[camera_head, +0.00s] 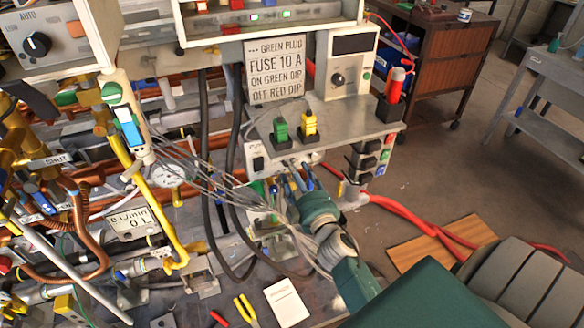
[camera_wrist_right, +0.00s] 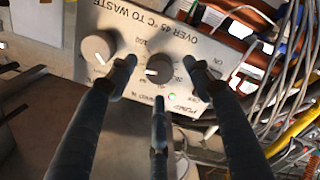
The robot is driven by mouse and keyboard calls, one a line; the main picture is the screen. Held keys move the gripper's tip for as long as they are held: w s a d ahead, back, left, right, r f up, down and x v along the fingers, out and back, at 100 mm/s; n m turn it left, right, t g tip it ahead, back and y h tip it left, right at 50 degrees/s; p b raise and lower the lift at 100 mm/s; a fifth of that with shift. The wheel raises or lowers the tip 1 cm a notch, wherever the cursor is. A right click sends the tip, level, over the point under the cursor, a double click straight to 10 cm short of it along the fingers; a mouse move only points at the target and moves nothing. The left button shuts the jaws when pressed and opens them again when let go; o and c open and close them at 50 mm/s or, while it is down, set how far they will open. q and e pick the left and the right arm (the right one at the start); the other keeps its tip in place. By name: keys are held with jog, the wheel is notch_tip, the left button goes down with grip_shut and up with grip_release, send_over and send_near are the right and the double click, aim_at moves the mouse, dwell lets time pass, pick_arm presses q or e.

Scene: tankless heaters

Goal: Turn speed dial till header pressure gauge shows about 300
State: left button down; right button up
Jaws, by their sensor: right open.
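My right gripper (camera_wrist_right: 158,80) is open, its three dark fingers spread around a dark round knob (camera_wrist_right: 158,68) with a white pointer mark. The fingertips are close to the knob; contact cannot be told. A grey knob (camera_wrist_right: 98,47) is beside it on the same pale panel (camera_wrist_right: 172,29), seen upside down. Small print by the knobs is unreadable, so I cannot tell which is the speed dial. In the head view my right gripper (camera_head: 291,178) reaches the panel under the bench box. A round white gauge (camera_head: 168,174) is partly behind wires, its reading illegible. My left gripper is not in view.
Grey wires (camera_head: 200,172) hang just left of my right gripper. Green and yellow plugs (camera_head: 309,124) stand on the box above it. A display (camera_head: 132,219) reads 0 L/min. A white card (camera_head: 286,303) lies below. Copper pipes crowd the left.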

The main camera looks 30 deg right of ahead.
jog(key=v, duration=1)
jog(key=shift+s, duration=0.25)
jog(key=shift+d, duration=0.1)
jog(key=s+a+f+m+g+y, duration=0.1)
jog(key=s+a+f+g, duration=0.2)
jog(key=f, duration=0.9)
jog(key=s+a+f+m+g+y, duration=0.1)
jog(key=s+a+f+g+y, duration=0.2)
jog(key=f, duration=0.9)
jog(key=s+a+f+m+g, duration=0.1)
jog(key=s+a+f+g, duration=0.2)
jog(key=f, duration=0.8)
jog(key=s+f+g, duration=0.2)
jog(key=s+f, duration=0.4)
jog(key=s, duration=0.4)
jog(key=s+a+f+m+g, duration=0.1)
jog(key=s+f+g, duration=0.2)
jog(key=s+f, duration=0.3)
jog(key=s+a+f+m+g, duration=0.1)
jog(key=s+f, duration=0.6)
jog(key=s, duration=0.7)
jog(key=shift+s+a+g, duration=0.15)
jog(key=shift+s+g, duration=0.15)
jog(key=shift+g, duration=0.4)
jog(key=shift+f, duration=0.1)
